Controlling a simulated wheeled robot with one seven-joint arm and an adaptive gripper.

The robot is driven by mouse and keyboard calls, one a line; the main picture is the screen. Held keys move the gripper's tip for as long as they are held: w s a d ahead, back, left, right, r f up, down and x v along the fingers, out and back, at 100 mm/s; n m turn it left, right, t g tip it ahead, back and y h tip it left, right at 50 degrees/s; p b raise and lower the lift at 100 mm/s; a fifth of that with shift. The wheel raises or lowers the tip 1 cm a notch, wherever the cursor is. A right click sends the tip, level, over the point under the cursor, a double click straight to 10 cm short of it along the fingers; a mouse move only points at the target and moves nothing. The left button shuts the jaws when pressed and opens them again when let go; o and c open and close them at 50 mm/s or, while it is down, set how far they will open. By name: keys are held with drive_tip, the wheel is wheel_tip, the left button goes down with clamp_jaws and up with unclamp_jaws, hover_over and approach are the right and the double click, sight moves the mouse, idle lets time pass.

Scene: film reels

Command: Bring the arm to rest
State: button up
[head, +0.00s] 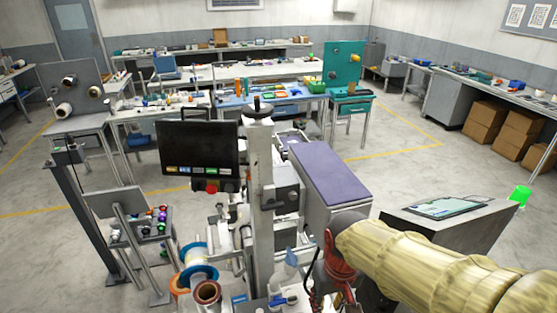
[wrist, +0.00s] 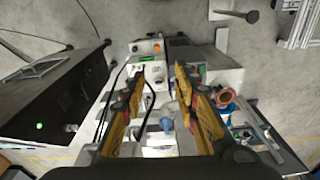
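My arm, in a cream sleeve, reaches in from the lower right of the head view and ends at a red wrist part beside the machine. The fingertips are hard to make out there. In the wrist view my gripper (wrist: 158,100) is open, with its two yellow and dark fingers well apart. Nothing is held between them. The white machine bench (wrist: 152,78) lies below the fingers. A small blue-grey item (wrist: 166,124) shows below the gap, apart from the fingers as far as I can tell.
The machine has a dark monitor (head: 198,147), a white column (head: 259,165) and a purple-topped block (head: 328,172) close to my arm. Spools (head: 199,262) sit at its lower left. A grey console (head: 445,222) with a green lamp (head: 520,194) stands right. Open floor lies beyond.

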drive_tip(key=s+d+r+m+t+b, duration=0.2)
drive_tip(key=s+d+r+t+b, duration=0.2)
drive_tip(key=s+d+b, duration=0.2)
drive_tip(key=shift+s+d+r+t, duration=0.2)
drive_tip(key=shift+s+d+t, duration=0.1)
drive_tip(key=shift+s+d, duration=0.6)
